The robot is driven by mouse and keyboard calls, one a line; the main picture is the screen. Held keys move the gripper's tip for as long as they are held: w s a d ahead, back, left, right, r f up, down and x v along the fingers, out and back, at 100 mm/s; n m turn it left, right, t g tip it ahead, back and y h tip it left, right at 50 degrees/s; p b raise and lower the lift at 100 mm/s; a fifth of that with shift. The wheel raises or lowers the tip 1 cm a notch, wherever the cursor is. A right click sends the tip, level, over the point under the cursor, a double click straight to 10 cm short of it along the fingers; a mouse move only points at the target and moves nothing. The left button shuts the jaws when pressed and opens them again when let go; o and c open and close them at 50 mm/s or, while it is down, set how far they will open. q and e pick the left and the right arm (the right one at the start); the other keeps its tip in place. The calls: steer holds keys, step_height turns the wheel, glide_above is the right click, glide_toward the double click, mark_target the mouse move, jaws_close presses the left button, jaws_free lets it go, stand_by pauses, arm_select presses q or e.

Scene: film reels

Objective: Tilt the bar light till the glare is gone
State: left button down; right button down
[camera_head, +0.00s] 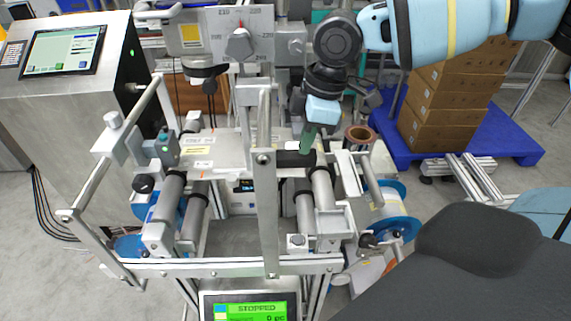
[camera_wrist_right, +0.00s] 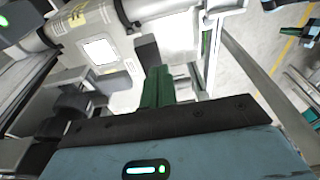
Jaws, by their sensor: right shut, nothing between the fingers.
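A short dark bar (camera_head: 294,159), which looks like the bar light, lies across the middle of the machine between the rollers. In the right wrist view a dark block (camera_wrist_right: 147,48), probably the same bar, shows just beyond my fingertips. My right gripper (camera_head: 306,146) points down with green fingers shut and empty, at or close to the bar; I cannot tell whether they touch. The fingers also show in the wrist view (camera_wrist_right: 157,82). A bright white patch (camera_wrist_right: 99,52) shows on the pale plate; I cannot tell whether it is glare or a label. My left gripper is out of view.
Metal uprights and a front rail (camera_head: 210,267) frame the machine. Grey rollers (camera_head: 325,195) stand close to the gripper, and a dial plate (camera_head: 240,35) rises behind. A brown core (camera_head: 359,134) and a blue reel (camera_head: 398,212) are at right. A lower screen (camera_head: 250,309) reads STOPPED.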

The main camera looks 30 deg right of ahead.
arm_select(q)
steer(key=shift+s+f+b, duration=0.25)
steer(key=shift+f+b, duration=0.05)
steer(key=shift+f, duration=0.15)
arm_select(e)
steer(key=shift+f, duration=0.75)
stand_by(0.6)
